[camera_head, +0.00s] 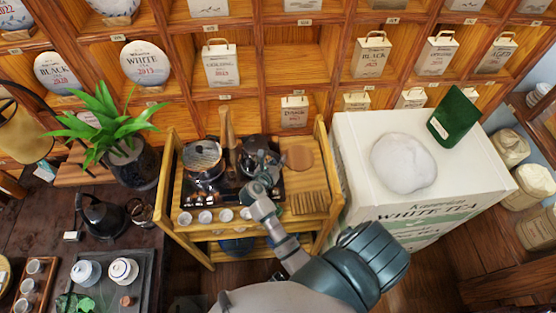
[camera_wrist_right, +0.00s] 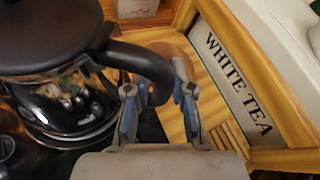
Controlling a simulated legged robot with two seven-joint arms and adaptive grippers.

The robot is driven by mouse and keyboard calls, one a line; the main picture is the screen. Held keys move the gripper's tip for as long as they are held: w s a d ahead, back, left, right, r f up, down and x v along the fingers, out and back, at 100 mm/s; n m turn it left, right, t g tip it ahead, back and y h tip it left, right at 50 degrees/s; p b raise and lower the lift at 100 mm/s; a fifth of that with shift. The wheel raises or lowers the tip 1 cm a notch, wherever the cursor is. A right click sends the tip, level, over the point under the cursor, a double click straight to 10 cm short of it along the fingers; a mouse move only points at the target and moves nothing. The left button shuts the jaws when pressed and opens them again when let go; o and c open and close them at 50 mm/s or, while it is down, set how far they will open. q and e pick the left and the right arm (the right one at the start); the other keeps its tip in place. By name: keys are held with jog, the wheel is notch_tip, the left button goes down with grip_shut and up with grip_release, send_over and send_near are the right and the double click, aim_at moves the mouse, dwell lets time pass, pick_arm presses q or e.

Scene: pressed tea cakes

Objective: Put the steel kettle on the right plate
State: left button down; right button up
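A dark, shiny kettle (camera_head: 252,146) with a black lid and handle stands at the right part of the black stove top on the wooden cart. I take it for the steel kettle; it also fills the left of the right wrist view (camera_wrist_right: 50,85). A second, silvery pot (camera_head: 203,157) stands on the left part of the stove. The right plate itself is not clearly visible. My right gripper (camera_head: 262,170) is at the dark kettle's right side. In the wrist view its fingers (camera_wrist_right: 157,100) stand apart on either side of the black handle (camera_wrist_right: 142,62). My left gripper is out of view.
A round wooden board (camera_head: 300,158) and a slatted wooden mat (camera_head: 309,203) lie right of the stove. Several small cups (camera_head: 205,217) line the cart's front. A white tea crate (camera_head: 355,165) stands close on the right. A potted plant (camera_head: 128,160) is on the left.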

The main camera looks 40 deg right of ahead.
jog(key=shift+a+f, duration=0.1)
jog(key=shift+p+v, duration=0.55)
jog(key=shift+v, duration=0.9)
jog(key=p+v, duration=0.1)
jog(key=v, duration=0.7)
